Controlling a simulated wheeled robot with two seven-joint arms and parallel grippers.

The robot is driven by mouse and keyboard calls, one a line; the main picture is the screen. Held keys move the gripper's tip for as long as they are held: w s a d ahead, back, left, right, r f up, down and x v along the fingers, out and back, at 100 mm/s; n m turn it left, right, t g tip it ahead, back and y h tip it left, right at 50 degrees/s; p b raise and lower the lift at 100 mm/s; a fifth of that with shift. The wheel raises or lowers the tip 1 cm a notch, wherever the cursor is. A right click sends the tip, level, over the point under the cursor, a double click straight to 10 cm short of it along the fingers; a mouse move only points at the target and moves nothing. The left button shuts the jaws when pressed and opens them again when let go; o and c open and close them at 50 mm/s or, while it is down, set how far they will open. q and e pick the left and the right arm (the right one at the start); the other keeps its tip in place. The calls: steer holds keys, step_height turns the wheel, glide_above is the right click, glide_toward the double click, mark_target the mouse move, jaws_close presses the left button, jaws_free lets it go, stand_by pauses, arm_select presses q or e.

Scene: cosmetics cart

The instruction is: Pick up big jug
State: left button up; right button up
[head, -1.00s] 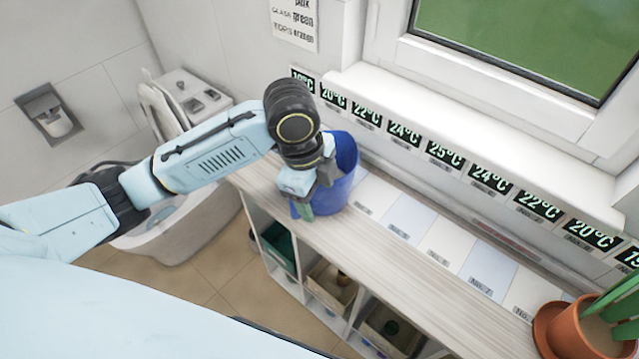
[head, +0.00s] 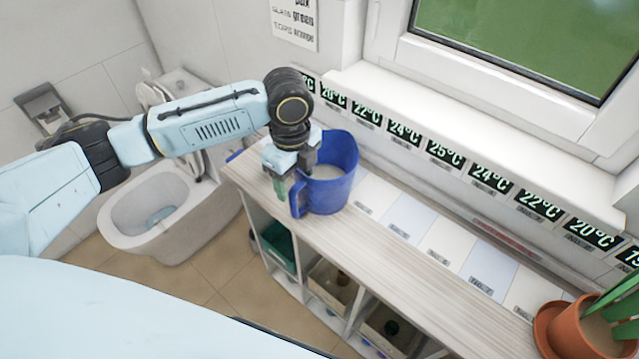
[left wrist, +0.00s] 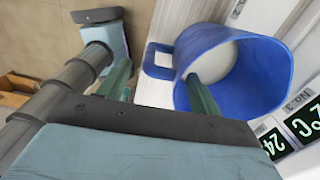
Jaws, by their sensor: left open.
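The big blue jug (head: 338,192) stands upright on the wooden shelf top, its mouth up and a pale content inside. Its handle faces left toward my left gripper (head: 291,180). My left gripper is open and empty, pointing down at the jug's left side. In the left wrist view, the jug (left wrist: 262,75) is at the right, and its handle (left wrist: 156,62) shows between the two green fingers (left wrist: 160,88). The right finger overlaps the jug's mouth; I cannot tell whether it is inside it. My right gripper is not in view.
The shelf top (head: 400,265) is clear in front of the jug. A potted plant (head: 583,328) stands at the right end. Temperature displays (head: 445,155) line the wall behind. A toilet (head: 160,212) stands left of the shelf; boxes fill the compartments below.

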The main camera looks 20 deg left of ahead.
arm_select(q)
steer(key=f, duration=0.5)
steer(key=shift+s+d+f, duration=0.1)
steer(key=shift+s+f, duration=0.05)
steer(key=shift+s, duration=0.05)
jaws_close()
stand_by(0.4)
